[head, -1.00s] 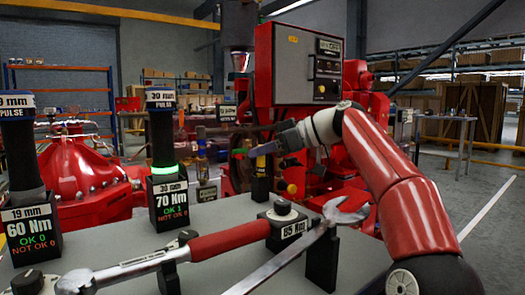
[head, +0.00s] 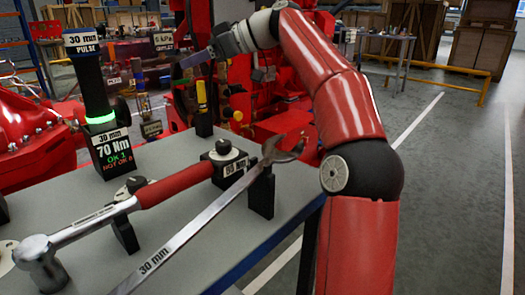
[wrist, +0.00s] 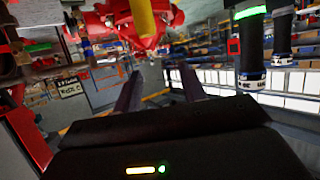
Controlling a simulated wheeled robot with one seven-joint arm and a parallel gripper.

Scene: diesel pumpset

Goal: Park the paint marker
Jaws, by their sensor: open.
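The yellow paint marker (head: 201,93) stands upright in a black holder (head: 204,124) at the far edge of the grey bench. In the wrist view a yellow cylinder (wrist: 142,18), which looks like the marker, shows at the top edge, beyond the fingers and not between them. My gripper (head: 197,58) is just above and slightly left of the marker in the head view, with its fingers pointing left. In the wrist view its two dark fingers (wrist: 160,82) are spread apart with nothing between them. The marker's lower end is hidden in the holder.
A grey bench (head: 185,265) carries a red-handled torque wrench (head: 175,187), a 30 mm open-end spanner (head: 205,220) on a black rest and a 70 Nm pulse tool (head: 95,90) with a green ring. Red machinery stands behind. Floor at the right is clear.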

